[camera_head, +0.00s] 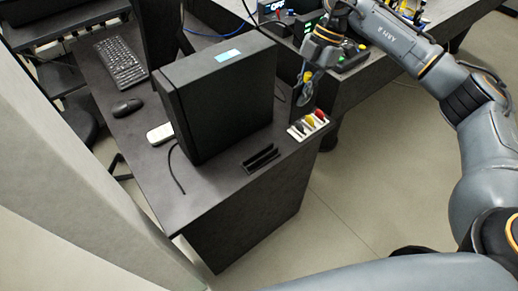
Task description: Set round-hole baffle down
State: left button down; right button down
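My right gripper (304,92) points down above the right end of the black desk, over a small white rack (295,132). Its fingers are small and dark here, and I cannot tell whether they are open or shut on something. I cannot make out a round-hole baffle for certain. The white rack holds small pieces with red, yellow and dark parts. A black slotted holder (261,158) sits near the desk's front edge, left of the rack. My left gripper is not in view.
A large black computer case (222,105) stands on the desk (215,190), close left of the slotted holder. A white box (160,134), mouse (127,107) and keyboard (121,63) lie further left. Instruments crowd the bench behind my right arm. The desk's front left corner is mostly clear.

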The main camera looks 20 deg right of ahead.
jog(key=a+f+p, duration=0.1)
jog(key=a+f, duration=0.3)
jog(key=s+a+f+p, duration=0.1)
jog(key=a+f, duration=0.2)
jog(key=a, duration=0.1)
jog(key=a+f+p, duration=0.2)
jog(key=a+f, duration=0.2)
jog(key=shift+s+f, duration=0.3)
jog(key=shift+f, duration=0.25)
jog(key=shift+f, duration=0.1)
jog(key=c, duration=1.9)
grip_release()
jog(key=o, duration=0.4)
